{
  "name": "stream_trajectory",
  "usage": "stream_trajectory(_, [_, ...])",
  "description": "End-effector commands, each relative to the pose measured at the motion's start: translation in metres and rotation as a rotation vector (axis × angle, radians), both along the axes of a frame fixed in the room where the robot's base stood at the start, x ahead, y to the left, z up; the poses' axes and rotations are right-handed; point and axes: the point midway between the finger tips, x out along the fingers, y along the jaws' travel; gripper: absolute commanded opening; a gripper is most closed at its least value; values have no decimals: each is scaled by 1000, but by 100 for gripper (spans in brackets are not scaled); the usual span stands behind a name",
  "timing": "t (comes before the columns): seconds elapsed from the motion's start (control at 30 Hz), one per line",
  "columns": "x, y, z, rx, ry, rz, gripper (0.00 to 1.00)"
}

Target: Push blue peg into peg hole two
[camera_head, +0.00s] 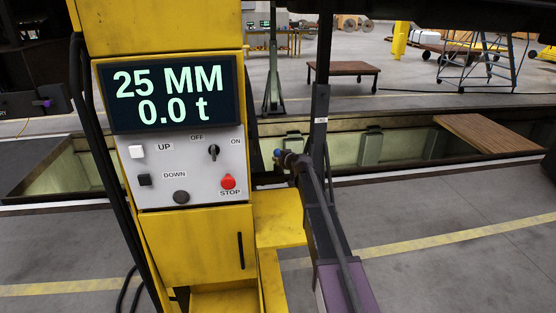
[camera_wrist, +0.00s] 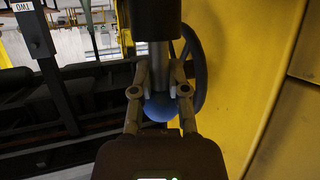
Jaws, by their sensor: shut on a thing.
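The blue peg has a round blue knob (camera_wrist: 160,108) and, it seems, a grey metal shaft (camera_wrist: 157,68) in the wrist view. My gripper (camera_wrist: 161,88) is shut on the peg, with one finger on each side just above the knob. In the head view a small blue end (camera_head: 278,153) shows at my dark gripper (camera_head: 285,158), right of the control panel.
The yellow lifting unit (camera_head: 195,240) fills the left of the head view. Its display (camera_head: 168,95) reads 25 MM and 0.0 t. A dark labelled post (camera_head: 320,130) stands close to my gripper. A yellow surface (camera_wrist: 255,80) lies close on the right in the wrist view.

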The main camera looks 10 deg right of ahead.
Motion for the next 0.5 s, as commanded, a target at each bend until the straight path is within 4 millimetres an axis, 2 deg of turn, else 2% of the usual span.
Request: stream_trajectory(0.5, [0,0,-10,0,0,0,0])
